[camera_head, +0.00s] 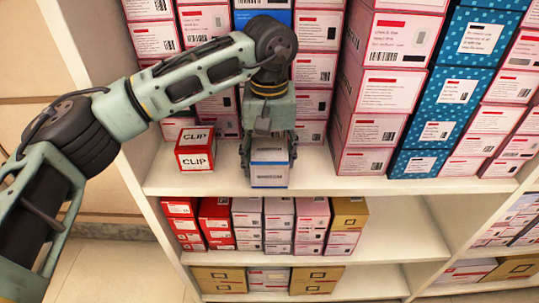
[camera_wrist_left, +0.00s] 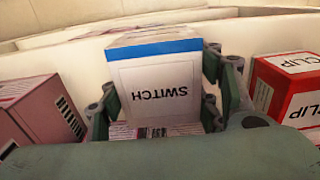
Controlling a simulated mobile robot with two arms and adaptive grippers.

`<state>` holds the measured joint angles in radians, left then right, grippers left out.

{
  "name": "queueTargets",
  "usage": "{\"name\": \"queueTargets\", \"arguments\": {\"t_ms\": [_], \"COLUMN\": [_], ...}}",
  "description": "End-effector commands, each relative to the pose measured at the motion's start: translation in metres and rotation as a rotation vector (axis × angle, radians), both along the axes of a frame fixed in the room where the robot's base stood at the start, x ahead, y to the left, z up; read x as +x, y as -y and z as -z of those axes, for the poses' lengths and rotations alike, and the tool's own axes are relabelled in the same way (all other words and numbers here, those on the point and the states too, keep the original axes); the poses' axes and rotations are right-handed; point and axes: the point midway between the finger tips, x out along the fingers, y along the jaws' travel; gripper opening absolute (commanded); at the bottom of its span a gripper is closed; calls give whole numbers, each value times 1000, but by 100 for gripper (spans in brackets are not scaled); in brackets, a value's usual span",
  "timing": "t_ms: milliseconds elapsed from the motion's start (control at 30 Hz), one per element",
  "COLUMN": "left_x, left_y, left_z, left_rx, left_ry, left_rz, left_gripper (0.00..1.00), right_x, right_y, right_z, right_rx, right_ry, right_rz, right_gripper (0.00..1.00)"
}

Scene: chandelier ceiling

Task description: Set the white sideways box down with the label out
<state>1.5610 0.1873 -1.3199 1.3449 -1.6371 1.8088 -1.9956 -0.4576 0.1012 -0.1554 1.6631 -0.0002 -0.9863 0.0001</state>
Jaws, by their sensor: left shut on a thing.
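The white box (camera_head: 269,174) is between the fingers of my left gripper (camera_head: 268,145), at the front of the upper shelf board. It has blue edging, and small dark print shows on its front in the head view. In the left wrist view the white box (camera_wrist_left: 157,92) shows a face reading SWITCH, upside down in the picture, with a blue band above it. My left gripper (camera_wrist_left: 160,105) is shut on it, one finger on each side. I cannot tell whether its base touches the board. My right gripper is not in view.
A red and white CLIP box (camera_head: 195,150) stands just left of the held box. Pink boxes (camera_head: 364,130) and blue dotted boxes (camera_head: 440,110) are stacked to the right. The shelf board (camera_head: 325,178) is bare between. Lower shelves hold several boxes (camera_head: 279,220).

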Motion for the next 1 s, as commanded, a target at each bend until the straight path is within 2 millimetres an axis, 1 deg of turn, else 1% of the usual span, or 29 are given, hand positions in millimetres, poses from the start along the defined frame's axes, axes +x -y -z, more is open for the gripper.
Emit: {"name": "queueTargets", "arguments": {"t_ms": [67,100,300,633,733,767,867,1000], "left_x": [0,0,0,0,0,0,1,1], "left_y": [0,0,0,0,0,0,1,1], "left_z": [2,2,2,1,-2,-5,-23,-55], "left_rx": [0,0,0,0,0,-1,-1,-1], "left_ry": [0,0,0,0,0,1,4,4], "left_rz": [0,0,0,0,0,0,-1,-1], "left_gripper": [30,59,76,77,77,77,77,77], "right_x": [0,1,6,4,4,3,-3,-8], "right_y": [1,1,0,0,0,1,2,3], "right_z": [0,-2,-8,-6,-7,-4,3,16], "right_rx": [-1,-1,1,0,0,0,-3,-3], "right_ry": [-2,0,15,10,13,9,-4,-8], "right_rz": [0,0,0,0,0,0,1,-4], "right_gripper": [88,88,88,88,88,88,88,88]}}
